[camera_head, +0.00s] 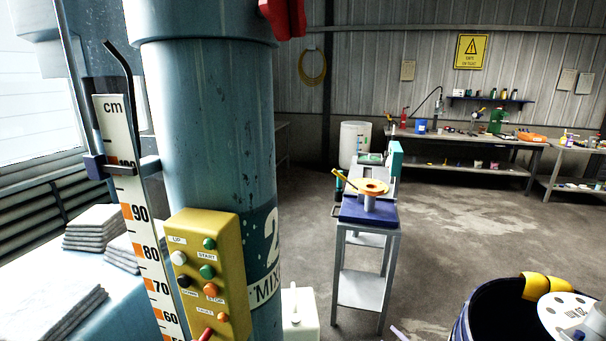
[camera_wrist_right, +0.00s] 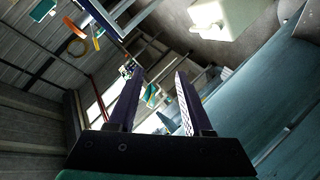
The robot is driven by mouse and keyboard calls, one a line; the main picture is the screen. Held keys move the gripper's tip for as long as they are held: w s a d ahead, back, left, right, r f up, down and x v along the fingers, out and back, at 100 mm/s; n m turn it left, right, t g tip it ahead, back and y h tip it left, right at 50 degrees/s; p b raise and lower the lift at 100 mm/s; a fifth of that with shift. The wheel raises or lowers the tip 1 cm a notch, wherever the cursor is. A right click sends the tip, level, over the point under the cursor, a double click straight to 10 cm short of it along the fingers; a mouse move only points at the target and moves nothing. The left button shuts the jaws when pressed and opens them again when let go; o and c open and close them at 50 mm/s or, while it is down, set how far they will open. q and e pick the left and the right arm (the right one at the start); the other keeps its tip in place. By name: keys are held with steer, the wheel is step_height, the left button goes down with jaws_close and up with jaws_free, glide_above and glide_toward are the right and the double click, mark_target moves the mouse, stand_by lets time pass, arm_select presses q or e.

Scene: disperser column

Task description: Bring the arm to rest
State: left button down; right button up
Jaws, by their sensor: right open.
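My right gripper (camera_wrist_right: 158,78) is open in the right wrist view. Its two dark purple fingers stand apart with nothing held between them. That view is strongly tilted. A small pale purple piece at the bottom edge of the head view may be a fingertip of mine, but I cannot tell. The blue-green disperser column (camera_head: 205,130) fills the left of the head view, and a blue-green surface shows at the right of the wrist view. A yellow control box (camera_head: 207,275) with several buttons sits on the column. My left gripper is in neither view.
A centimetre scale (camera_head: 146,230) stands left of the box. A white container (camera_head: 300,312) is by the column's foot. A dark drum (camera_head: 490,310) stands at lower right. A small stand (camera_head: 366,210) and workbenches (camera_head: 465,140) are farther back. Open floor lies between.

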steer(key=s+d+f+m+g+h+b, duration=0.25)
steer(key=s+f+m+g, duration=0.35)
steer(key=s+f, duration=1.75)
steer(key=s+a+f+m+g, duration=0.1)
steer(key=s+f+g, duration=0.2)
steer(key=s, duration=1)
steer(key=s+a+f+m+g, duration=0.1)
steer(key=s+f, duration=0.4)
steer(key=s, duration=0.9)
steer(key=shift+a+f+m+g+h, duration=0.3)
steer(key=shift+m+g, duration=0.4)
steer(key=shift+g, duration=0.5)
steer(key=shift+w+d, duration=0.1)
